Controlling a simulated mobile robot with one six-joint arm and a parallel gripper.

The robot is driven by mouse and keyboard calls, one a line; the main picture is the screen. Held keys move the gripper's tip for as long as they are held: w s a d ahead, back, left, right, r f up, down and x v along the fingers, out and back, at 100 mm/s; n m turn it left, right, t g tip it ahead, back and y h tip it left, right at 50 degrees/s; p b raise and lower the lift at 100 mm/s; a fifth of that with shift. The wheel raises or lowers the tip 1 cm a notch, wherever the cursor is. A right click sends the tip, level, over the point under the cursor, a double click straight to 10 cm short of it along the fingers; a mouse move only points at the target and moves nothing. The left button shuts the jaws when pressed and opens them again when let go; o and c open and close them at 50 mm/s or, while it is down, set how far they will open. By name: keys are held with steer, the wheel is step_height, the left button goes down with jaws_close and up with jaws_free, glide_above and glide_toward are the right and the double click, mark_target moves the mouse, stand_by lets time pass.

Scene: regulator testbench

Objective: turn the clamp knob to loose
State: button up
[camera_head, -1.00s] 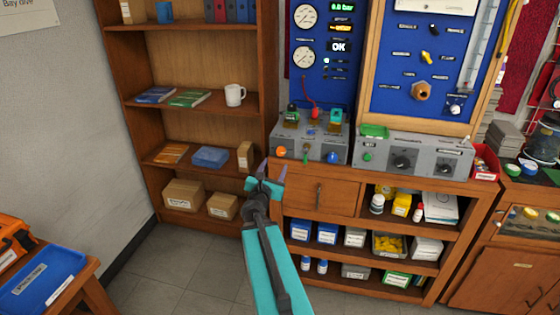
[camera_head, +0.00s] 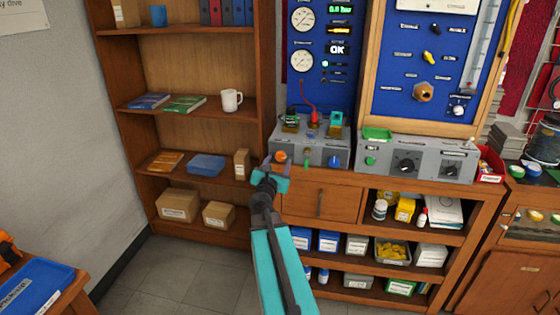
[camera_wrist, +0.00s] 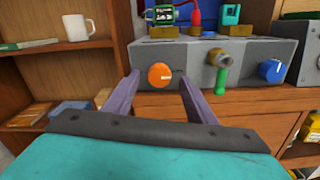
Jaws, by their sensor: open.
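A grey bench box (camera_head: 318,150) sits on the wooden cabinet. Its front carries a round orange knob (camera_head: 280,157), a green-handled lever (camera_head: 306,159) and a blue knob (camera_head: 334,161). No readable label shows which one is the clamp knob. My gripper (camera_head: 277,164) is open in front of the box's left end. In the wrist view the orange knob (camera_wrist: 160,76) appears between the two finger tips, with space on both sides. No contact shows. The lever (camera_wrist: 221,78) and blue knob (camera_wrist: 271,70) are right of the fingers.
Red, green and teal fittings (camera_head: 313,121) stand on the box top. A second grey box (camera_head: 419,160) with black dials is to the right. A bookshelf with a white mug (camera_head: 232,100) is at left. A drawer (camera_head: 320,199) lies below the box.

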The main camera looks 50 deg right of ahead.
steer(key=shift+x, duration=0.9)
steer(key=c, duration=1)
steer(key=shift+a, duration=0.15)
steer(key=shift+c, duration=0.2)
steer(key=shift+s+r, duration=0.1)
